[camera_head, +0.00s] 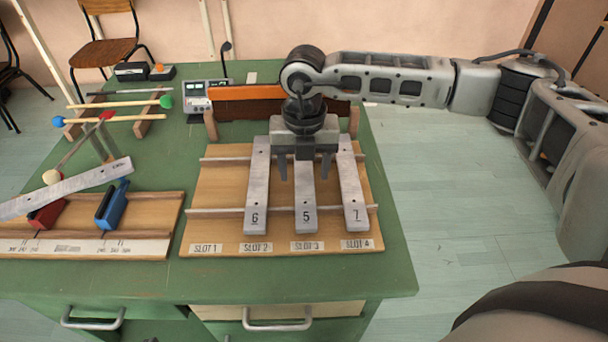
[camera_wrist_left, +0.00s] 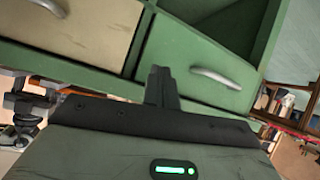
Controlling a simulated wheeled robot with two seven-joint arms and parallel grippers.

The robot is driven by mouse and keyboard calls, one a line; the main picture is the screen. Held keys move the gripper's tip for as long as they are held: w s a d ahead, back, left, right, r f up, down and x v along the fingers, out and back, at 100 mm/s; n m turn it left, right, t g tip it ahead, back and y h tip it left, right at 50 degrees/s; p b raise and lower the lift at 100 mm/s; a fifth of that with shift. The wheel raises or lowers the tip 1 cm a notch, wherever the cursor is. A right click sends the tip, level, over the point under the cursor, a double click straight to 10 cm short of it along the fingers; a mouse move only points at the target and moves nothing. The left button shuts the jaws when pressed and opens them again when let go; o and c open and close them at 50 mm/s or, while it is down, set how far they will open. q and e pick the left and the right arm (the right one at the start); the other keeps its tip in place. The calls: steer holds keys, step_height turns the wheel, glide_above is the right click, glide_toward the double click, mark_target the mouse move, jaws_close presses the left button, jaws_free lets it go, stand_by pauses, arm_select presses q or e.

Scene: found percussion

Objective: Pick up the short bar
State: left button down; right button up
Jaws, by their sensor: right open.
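Three grey metal bars lie side by side on the wooden rack (camera_head: 222,184). They are bar 6 (camera_head: 257,190) at slot 2, bar 5 (camera_head: 305,205) at slot 3 and bar 7 (camera_head: 352,190) at slot 4. I cannot tell which is the short bar, as the far end of bar 5 is hidden. My right gripper (camera_head: 305,168) points down over bar 5, open, with one finger on each side of it. Contact is unclear. My left gripper (camera_wrist_left: 162,86) shows only in the left wrist view, its fingers together and empty, in front of the drawers.
Slot 1 is bare. On the left, a longer grey bar (camera_head: 70,188) lies tilted over a red block (camera_head: 47,215) and a blue block (camera_head: 111,208). Mallets (camera_head: 118,118) lie behind it. A meter box (camera_head: 205,95) and an orange-brown board (camera_head: 250,103) stand behind the rack.

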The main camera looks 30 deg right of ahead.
steer(key=c, duration=1.2)
steer(key=shift+r, duration=0.15)
